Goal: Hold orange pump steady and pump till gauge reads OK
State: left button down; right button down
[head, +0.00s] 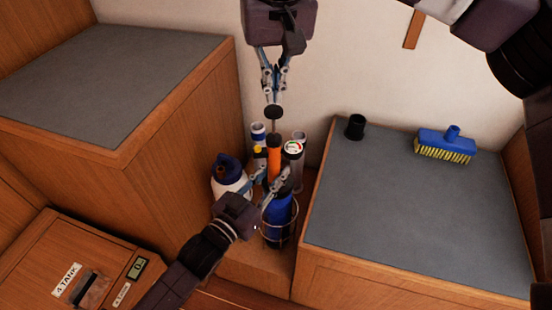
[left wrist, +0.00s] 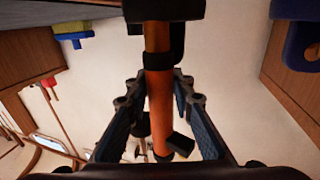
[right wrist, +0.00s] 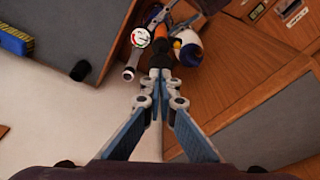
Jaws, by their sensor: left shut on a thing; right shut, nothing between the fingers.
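The orange pump (head: 273,163) stands upright in the recess between two counters, with a black handle (head: 273,112) at its top. My left gripper (head: 273,188) is shut on the pump's body; the left wrist view shows the orange tube (left wrist: 159,100) between the fingers. My right gripper (head: 274,97) is shut and empty just above the handle; whether its tips touch it is unclear. The handle also shows beyond the fingertips in the right wrist view (right wrist: 161,60). The round gauge (head: 293,148) has a white face with green and red; its reading is too small to tell.
A white bottle with a blue cap (head: 231,178) stands left of the pump, a blue cylinder (head: 278,213) in a wire ring below it. A black cup (head: 355,127) and blue brush (head: 447,142) sit on the right grey-topped counter (head: 400,210). The left counter (head: 110,85) is clear.

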aim_at(274, 111)
jog(key=shift+f, duration=0.1)
jog(key=shift+f, duration=3.3)
jog(key=shift+r, duration=3.35)
jog(key=shift+f, duration=0.1)
dwell(0.7)
dwell(0.5)
